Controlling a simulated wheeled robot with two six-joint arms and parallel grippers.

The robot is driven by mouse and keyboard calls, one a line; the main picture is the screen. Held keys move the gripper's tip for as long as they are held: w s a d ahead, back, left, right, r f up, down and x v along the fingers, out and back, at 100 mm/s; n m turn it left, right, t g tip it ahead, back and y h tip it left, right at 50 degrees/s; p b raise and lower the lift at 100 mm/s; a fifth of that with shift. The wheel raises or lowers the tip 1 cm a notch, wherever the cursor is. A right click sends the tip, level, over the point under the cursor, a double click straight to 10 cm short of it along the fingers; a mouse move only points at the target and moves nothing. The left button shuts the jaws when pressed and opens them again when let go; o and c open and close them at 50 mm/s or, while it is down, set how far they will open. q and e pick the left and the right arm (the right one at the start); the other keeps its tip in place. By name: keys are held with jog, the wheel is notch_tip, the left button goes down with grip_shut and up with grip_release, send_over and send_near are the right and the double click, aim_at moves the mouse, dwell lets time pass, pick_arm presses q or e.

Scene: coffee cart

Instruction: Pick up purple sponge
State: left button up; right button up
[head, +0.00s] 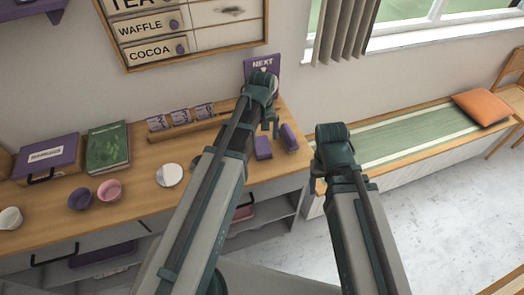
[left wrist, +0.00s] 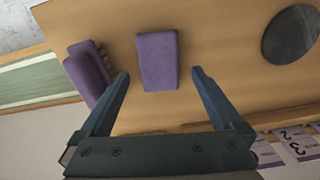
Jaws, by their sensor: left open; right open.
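The purple sponge (head: 263,147) is a plain block lying flat on the wooden counter near its right end. In the left wrist view the sponge (left wrist: 158,58) shows ahead of and between the two fingers, apart from both. My left gripper (head: 270,122) is open and empty above the counter; its fingertips (left wrist: 161,74) show on either side of the near end of the sponge. My right gripper (head: 318,180) is open and empty, off the right end of the counter.
Another purple item (head: 289,137), ridged along one side (left wrist: 88,72), stands close to the sponge. A dark round disc (left wrist: 292,35) lies on its other side. A card rack (head: 188,127), a NEXT sign (head: 262,66), bowls (head: 109,190) and a green book (head: 108,147) are on the counter.

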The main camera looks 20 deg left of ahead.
aim_at(262, 145)
pick_arm(q)
notch_tip(262, 145, down, 5)
jog(key=b, duration=0.5)
jog(key=shift+d+f, duration=0.1)
jog(key=shift+f, duration=0.05)
jog(key=c, duration=1.3)
jog(key=shift+r, duration=0.25)
